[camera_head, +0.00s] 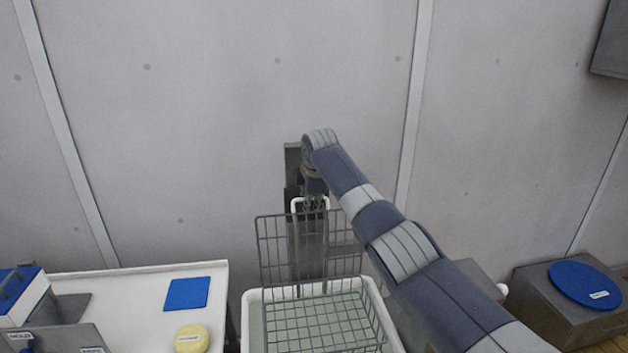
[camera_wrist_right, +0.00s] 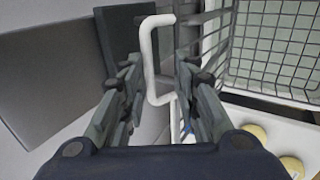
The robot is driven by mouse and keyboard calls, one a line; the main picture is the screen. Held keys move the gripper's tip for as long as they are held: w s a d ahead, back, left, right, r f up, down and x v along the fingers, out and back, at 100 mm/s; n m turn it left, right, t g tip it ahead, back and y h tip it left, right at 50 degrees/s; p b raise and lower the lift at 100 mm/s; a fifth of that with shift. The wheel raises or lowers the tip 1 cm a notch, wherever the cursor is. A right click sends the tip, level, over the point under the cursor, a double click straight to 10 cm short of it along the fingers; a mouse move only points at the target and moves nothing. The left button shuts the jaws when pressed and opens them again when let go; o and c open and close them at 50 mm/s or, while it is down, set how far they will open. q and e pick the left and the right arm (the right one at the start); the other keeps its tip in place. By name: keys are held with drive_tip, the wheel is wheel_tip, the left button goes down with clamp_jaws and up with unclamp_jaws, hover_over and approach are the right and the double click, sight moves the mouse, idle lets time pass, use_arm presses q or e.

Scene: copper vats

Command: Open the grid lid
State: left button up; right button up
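The grid lid (camera_head: 275,250), a dark wire panel, stands raised, roughly upright, at the back of a wire basket (camera_head: 335,325) in a white tub (camera_head: 248,300). The lid's white handle (camera_head: 296,204) is at its top edge; it also shows in the right wrist view (camera_wrist_right: 150,55). My right gripper (camera_head: 314,200) comes down from above at the handle. In the right wrist view its fingers (camera_wrist_right: 160,72) are spread, one on each side of the handle bar, with a gap visible. My left gripper is not in view.
A white table (camera_head: 130,300) at left holds a blue square (camera_head: 187,293) and a yellow round piece (camera_head: 191,338). A grey box with a blue disc (camera_head: 584,284) is at right. A plain grey wall (camera_head: 220,100) stands close behind the lid.

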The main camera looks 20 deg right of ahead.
drive_tip(key=v, duration=0.9)
drive_tip(key=shift+s+r, duration=0.15)
drive_tip(key=shift+r, duration=0.15)
